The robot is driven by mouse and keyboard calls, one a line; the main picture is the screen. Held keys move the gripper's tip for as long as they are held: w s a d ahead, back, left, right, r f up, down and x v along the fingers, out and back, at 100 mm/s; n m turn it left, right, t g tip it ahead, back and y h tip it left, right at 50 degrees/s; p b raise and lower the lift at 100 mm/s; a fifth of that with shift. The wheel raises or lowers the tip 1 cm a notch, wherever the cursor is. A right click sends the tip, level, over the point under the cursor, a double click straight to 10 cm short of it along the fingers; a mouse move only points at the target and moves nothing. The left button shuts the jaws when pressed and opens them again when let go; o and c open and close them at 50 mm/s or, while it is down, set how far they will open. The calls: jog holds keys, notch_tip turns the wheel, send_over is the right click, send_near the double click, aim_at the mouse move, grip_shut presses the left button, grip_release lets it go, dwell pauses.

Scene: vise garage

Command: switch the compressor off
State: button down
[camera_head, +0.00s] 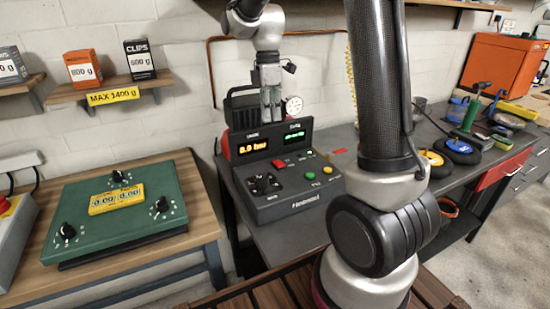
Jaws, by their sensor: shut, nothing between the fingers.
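The compressor is a dark console (315,197) on the grey bench, with a red-edged body and a black handle behind it. Its upright display panel shows orange digits, about 8.0 bar, on the left and a green readout on the right. The sloped top bears a black knob (264,184), a red button (279,163), a green button (310,175) and a small yellow button (327,169). A round white gauge (293,105) stands behind the panel. My gripper (271,119) points down, shut and empty, appearing just above the display panel. Its exact depth and any contact are unclear.
A green panel (100,215) with several knobs and a yellow display lies on the left wooden table. Shelf boxes (84,67) stand above. My arm hides part of the bench right of the console. Black round weights (459,151) and tools lie further right.

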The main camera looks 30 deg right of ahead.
jog(key=n, duration=0.2)
send_near(276, 170)
jog(key=shift+n, duration=0.3)
notch_tip(276, 170, down, 6)
jog(key=shift+s+r, duration=0.1)
jog(key=shift+s, duration=0.05)
